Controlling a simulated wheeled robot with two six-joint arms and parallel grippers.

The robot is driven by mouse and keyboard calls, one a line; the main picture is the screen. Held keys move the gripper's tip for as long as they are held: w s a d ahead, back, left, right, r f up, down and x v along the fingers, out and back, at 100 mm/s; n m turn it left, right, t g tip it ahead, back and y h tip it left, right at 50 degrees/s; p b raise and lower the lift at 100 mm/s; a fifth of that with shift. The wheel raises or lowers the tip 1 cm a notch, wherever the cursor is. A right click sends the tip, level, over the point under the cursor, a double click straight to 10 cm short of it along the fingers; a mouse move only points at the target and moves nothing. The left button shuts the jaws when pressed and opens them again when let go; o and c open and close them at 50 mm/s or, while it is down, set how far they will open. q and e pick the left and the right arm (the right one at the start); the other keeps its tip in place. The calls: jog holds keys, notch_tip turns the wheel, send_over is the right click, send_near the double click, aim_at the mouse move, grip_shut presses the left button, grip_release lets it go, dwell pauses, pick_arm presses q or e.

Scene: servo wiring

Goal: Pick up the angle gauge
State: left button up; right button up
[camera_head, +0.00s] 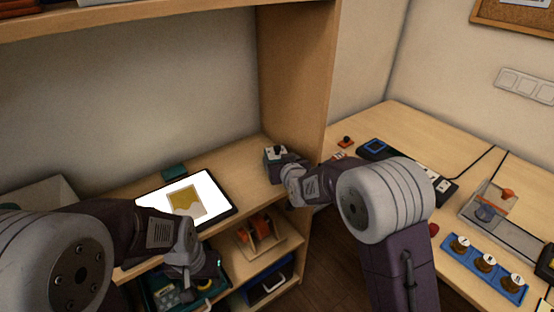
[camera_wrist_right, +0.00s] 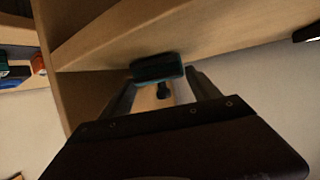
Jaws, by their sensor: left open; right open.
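A small boxy device with a pale face and a dark knob (camera_head: 276,152), which I take to be the angle gauge, is at the right end of the wooden shelf. In the right wrist view it appears as a dark teal block (camera_wrist_right: 157,68) with a black knob under it. My right gripper (camera_head: 283,168) is open at the device. Its fingers (camera_wrist_right: 160,80) lie on either side of the block; I cannot tell whether they touch it. My left gripper (camera_head: 198,270) is open, low at the left, over a teal bin.
A bright tablet (camera_head: 222,195) lies on the shelf, with a small green box (camera_head: 175,171) behind it. An upright wooden panel (camera_head: 300,80) stands behind my right gripper. The teal bin (camera_head: 150,292) and an orange-wheeled item (camera_head: 262,230) are lower. The right desk holds a blue knob tray (camera_head: 472,262).

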aim_at(278, 149)
jog(key=x, duration=0.3)
jog(key=shift+w+f, duration=0.1)
jog(key=shift+f, duration=0.05)
jog(key=shift+c, duration=0.3)
jog(key=c, duration=1)
jog(key=r, duration=0.2)
jog(key=r+p, duration=0.1)
jog(key=r, duration=0.1)
jog(key=shift+s+d, duration=0.1)
jog(key=shift+s, duration=0.25)
jog(key=shift+s+d+f+b, duration=0.1)
jog(key=shift+s+d+b, duration=0.4)
jog(key=shift+s, duration=2.35)
jog(key=shift+s+d+b, duration=0.15)
jog(key=shift+s+d, duration=0.75)
jog(key=shift+s, duration=1.9)
jog(key=shift+s+d+f+b, duration=0.1)
jog(key=shift+s+d+b, duration=0.4)
jog(key=shift+s, duration=2.35)
